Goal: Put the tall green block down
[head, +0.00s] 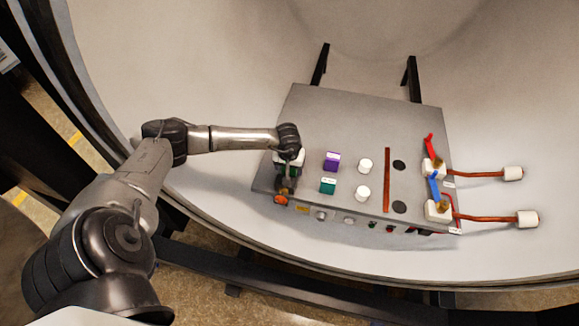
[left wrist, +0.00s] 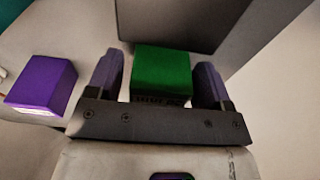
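The tall green block (left wrist: 162,72) stands between the two fingers of my left gripper (left wrist: 158,82) in the left wrist view. A narrow gap shows between the block and the left finger, and a thinner one at the right finger, so the gripper looks open around it. In the head view my left gripper (head: 287,160) is low over the left end of the grey plate (head: 330,110). It hides most of the block there, and the block's base is hard to see. My right gripper is not in view.
A purple block (head: 332,161) and a teal block (head: 328,186) stand just right of my left gripper. Two white cylinders (head: 365,166), a copper strip (head: 387,180) and black discs lie further right. An orange knob (head: 281,200) is at the plate's front left.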

